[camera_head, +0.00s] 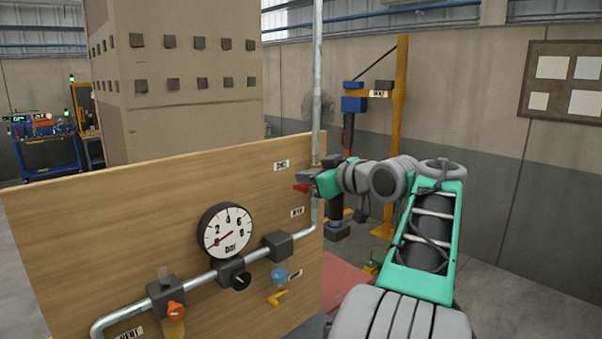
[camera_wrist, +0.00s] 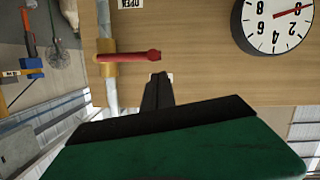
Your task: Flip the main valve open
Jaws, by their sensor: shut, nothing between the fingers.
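The main valve has a red lever (camera_head: 301,188) on a vertical metal pipe at the board's right edge. In the wrist view the red lever (camera_wrist: 130,56) sticks out sideways from a brass body (camera_wrist: 104,58), across the pipe. My gripper (camera_head: 303,176) is shut and empty, just above the lever in the head view. In the wrist view, which is turned upside down, the shut fingers (camera_wrist: 157,82) lie close to the lever's free end. I cannot tell whether they touch it. My gripper hides part of the valve body in the head view.
The wooden board (camera_head: 110,220) also carries a pressure gauge (camera_head: 226,232), an orange-handled valve (camera_head: 176,309), a black knob (camera_head: 240,280) and a blue knob (camera_head: 279,275). Small labels (camera_head: 297,212) sit beside the pipe. An orange post (camera_head: 401,120) stands behind my arm.

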